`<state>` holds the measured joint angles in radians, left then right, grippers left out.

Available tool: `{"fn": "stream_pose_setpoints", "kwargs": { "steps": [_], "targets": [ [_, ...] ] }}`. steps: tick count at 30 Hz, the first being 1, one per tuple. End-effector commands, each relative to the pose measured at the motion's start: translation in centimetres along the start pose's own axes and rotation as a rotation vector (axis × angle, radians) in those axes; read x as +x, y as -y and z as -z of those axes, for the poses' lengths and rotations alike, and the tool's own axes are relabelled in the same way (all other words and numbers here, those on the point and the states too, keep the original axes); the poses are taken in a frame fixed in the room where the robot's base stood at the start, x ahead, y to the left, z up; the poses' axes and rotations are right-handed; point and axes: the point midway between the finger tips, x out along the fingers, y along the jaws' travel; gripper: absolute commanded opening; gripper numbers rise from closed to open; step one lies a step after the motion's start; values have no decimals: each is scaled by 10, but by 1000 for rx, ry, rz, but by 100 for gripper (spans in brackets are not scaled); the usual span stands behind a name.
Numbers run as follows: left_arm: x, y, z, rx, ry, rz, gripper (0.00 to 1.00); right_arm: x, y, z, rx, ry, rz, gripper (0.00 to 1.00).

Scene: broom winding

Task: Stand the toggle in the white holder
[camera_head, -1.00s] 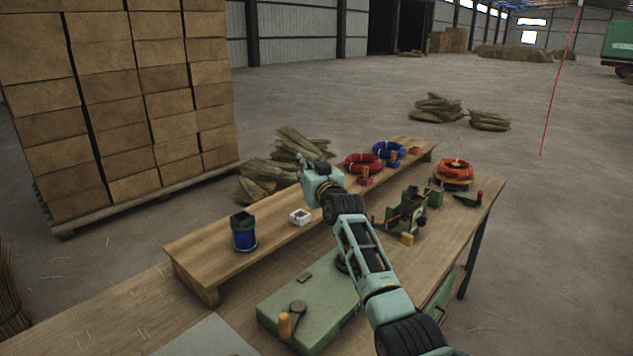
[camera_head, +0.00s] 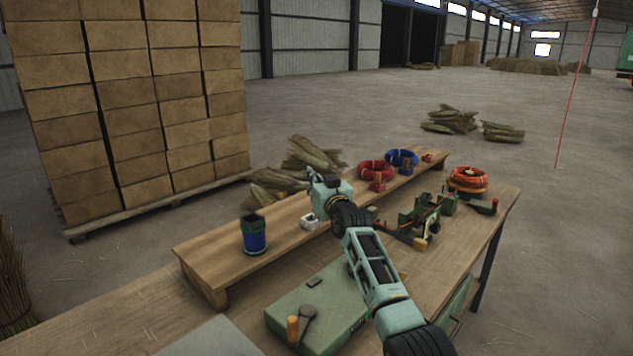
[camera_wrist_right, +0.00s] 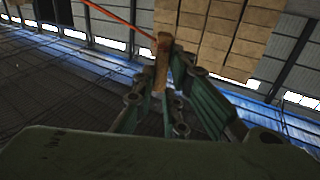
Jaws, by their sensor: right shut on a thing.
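The white holder (camera_head: 310,221) is a small pale block with an opening, on the raised wooden shelf. My right gripper (camera_head: 317,184) is just above and behind it in the head view, partly overlapping its right side. In the right wrist view my right gripper (camera_wrist_right: 159,82) is shut on the toggle (camera_wrist_right: 162,58), a short wooden piece that sticks out beyond the fingertips. An orange-red line (camera_wrist_right: 118,20) shows near its far end; I cannot tell whether they touch. In the head view the toggle is too small to make out. My left gripper is not in view.
Red (camera_head: 374,170) and blue (camera_head: 402,158) coils lie farther along the shelf. A green box (camera_head: 318,308) and a green clamp-like device (camera_head: 420,222) are on the bench.

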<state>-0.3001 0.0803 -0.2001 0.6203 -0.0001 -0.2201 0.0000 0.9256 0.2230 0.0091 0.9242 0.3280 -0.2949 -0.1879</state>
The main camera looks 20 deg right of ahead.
Motion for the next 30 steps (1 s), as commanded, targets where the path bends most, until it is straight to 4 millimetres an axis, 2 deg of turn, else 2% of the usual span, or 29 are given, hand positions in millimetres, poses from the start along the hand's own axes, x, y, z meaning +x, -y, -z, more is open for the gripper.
{"fn": "stream_pose_setpoints", "kwargs": {
  "steps": [16,21,30],
  "targets": [
    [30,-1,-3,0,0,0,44,4,2,-35,0,0,0,0],
    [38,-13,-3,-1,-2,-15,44,5,2,-45,-1,0,0,0],
    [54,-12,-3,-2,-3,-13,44,8,3,-63,-1,-1,-1,0]
  ]
}}
